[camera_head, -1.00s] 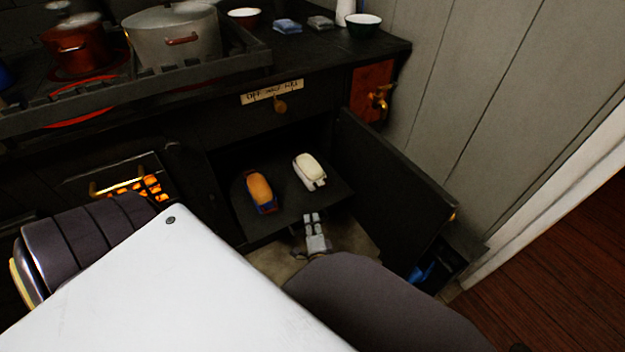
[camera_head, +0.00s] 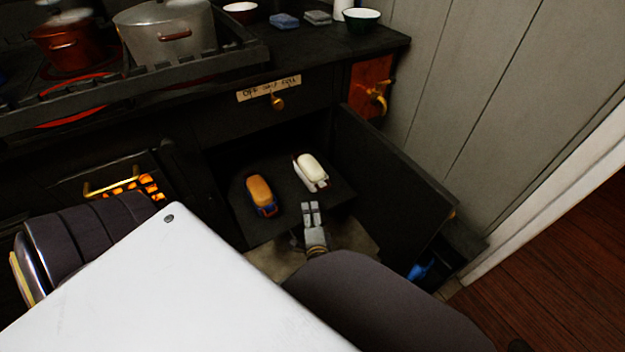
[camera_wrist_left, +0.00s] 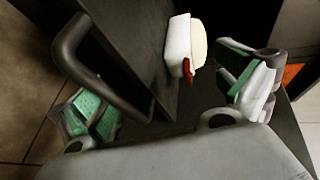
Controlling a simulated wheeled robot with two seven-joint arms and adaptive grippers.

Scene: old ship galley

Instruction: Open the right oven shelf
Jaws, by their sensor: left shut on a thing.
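The right oven shelf (camera_head: 285,222) is a dark flat plate in the open right oven, partly out of the opening. It bears an orange-brown loaf in a tin (camera_head: 260,194) and a pale loaf in a tin (camera_head: 310,172); the pale one also shows in the wrist view (camera_wrist_left: 185,45). My left gripper (camera_head: 311,210) is at the shelf's front edge. In the left wrist view its green-padded fingers (camera_wrist_left: 175,105) are far apart, on either side of the shelf's dark plate, beside a black looped handle (camera_wrist_left: 70,55). The exact contact is hidden. My right gripper is not in view.
The oven door (camera_head: 385,185) stands open to the right of the shelf. A glowing firebox (camera_head: 148,187) is at the left. Pots, including a grey one (camera_head: 165,38), and bowls (camera_head: 362,18) stand on the stove top. A panelled wall (camera_head: 500,80) closes off the right.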

